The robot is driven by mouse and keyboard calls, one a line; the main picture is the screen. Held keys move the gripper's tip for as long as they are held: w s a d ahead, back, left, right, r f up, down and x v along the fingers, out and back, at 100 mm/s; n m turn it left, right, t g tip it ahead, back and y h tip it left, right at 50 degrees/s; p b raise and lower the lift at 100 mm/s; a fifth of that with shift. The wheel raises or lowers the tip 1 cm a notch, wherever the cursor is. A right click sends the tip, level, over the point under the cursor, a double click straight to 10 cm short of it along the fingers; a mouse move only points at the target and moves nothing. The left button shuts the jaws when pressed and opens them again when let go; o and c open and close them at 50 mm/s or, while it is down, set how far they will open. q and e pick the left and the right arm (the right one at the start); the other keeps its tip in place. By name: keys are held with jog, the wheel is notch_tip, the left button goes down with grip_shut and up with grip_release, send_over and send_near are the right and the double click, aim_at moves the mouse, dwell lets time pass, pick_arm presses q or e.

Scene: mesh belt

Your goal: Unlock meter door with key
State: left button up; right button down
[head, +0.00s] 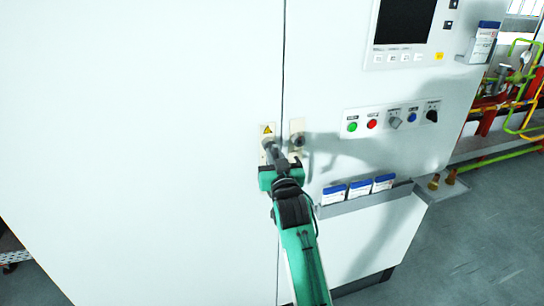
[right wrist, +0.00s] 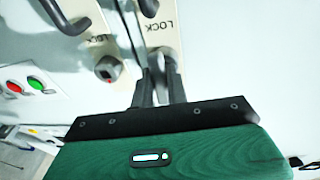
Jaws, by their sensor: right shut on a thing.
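The white cabinet door (head: 200,70) has a pale lock plate (head: 266,130) with a yellow warning triangle beside the door seam. A second lock plate (head: 297,128) with a dark round knob sits just right of the seam. My right gripper (head: 268,147) is at the left plate. In the right wrist view its fingers (right wrist: 160,66) are shut on a small grey piece, the key (right wrist: 157,74), mostly hidden between them. The fingertips overlap the lower part of a plate (right wrist: 161,36) marked LOCK; whether the key is inside the lock is hidden. My left gripper is not seen.
Right of the seam is a button panel (head: 392,118) with a screen (head: 405,22) above. A grey tray (head: 365,195) with several blue-white boxes juts out below.

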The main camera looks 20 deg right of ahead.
jog(key=shift+w+a, duration=0.1)
jog(key=shift+a, duration=0.25)
